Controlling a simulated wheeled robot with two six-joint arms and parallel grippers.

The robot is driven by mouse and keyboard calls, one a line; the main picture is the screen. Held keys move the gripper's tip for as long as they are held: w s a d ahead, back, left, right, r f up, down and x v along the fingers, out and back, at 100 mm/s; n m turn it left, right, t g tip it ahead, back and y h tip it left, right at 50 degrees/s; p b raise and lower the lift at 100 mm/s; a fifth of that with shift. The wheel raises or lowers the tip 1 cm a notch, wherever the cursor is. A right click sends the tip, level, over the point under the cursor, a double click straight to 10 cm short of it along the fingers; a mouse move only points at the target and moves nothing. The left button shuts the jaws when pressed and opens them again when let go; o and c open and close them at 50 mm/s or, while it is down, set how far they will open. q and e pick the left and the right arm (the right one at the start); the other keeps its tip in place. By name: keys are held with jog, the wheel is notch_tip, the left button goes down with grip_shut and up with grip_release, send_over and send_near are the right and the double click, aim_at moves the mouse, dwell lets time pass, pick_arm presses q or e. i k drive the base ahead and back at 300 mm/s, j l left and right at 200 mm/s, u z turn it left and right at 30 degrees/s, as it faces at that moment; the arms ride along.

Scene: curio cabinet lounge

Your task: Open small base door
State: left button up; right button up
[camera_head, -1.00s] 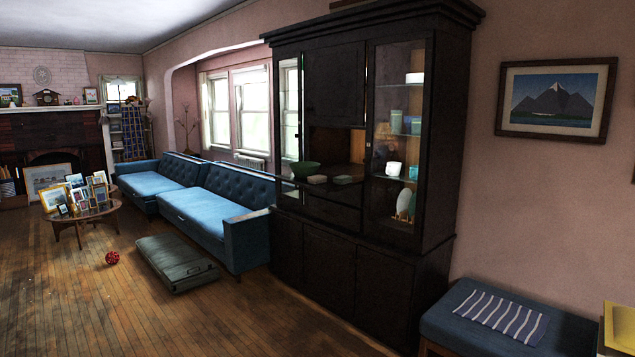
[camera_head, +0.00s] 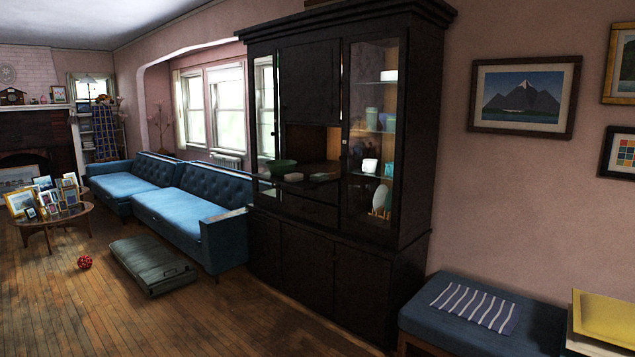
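A tall dark wood curio cabinet (camera_head: 435,150) stands against the pink wall, right of centre. Its base has several dark door panels: a left one (camera_head: 264,243), a middle one (camera_head: 306,265) and a right one (camera_head: 362,292). All of them look shut; their handles are too dark to make out. Above them are a drawer front (camera_head: 313,210) and a glass door (camera_head: 378,130) with cups and a plate behind it. Neither of my grippers is in view.
A blue bench (camera_head: 425,318) with a striped cloth (camera_head: 475,306) stands right of the cabinet, beside a yellow item (camera_head: 603,318). A blue sofa (camera_head: 190,212), a grey-green case (camera_head: 150,265) and a red ball (camera_head: 84,262) lie left. The wooden floor (camera_head: 225,325) in front is clear.

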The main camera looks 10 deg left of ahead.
aim_at(265, 232)
jog(key=i+j+u, duration=0.4)
jog(key=j, duration=0.3)
jog(key=i+j+u, duration=0.4)
jog(key=j, duration=0.2)
jog(key=i+j+u, duration=0.65)
jog(key=i+u, duration=0.2)
jog(key=i, duration=0.25)
jog(key=i+u, duration=0.4)
jog(key=i, duration=0.2)
jog(key=i+l+z, duration=0.15)
jog(key=i+z, duration=0.65)
jog(key=i, duration=0.2)
jog(key=i+j+z, duration=0.15)
jog(key=i+z, duration=0.25)
jog(key=i+j+z, duration=0.4)
jog(key=i, duration=0.15)
jog(key=i+l+z, duration=0.35)
jog(key=i, duration=0.2)
jog(key=i+l+z, duration=0.35)
jog(key=i, duration=0.2)
jog(key=i+z, duration=0.35)
jog(key=i, duration=0.2)
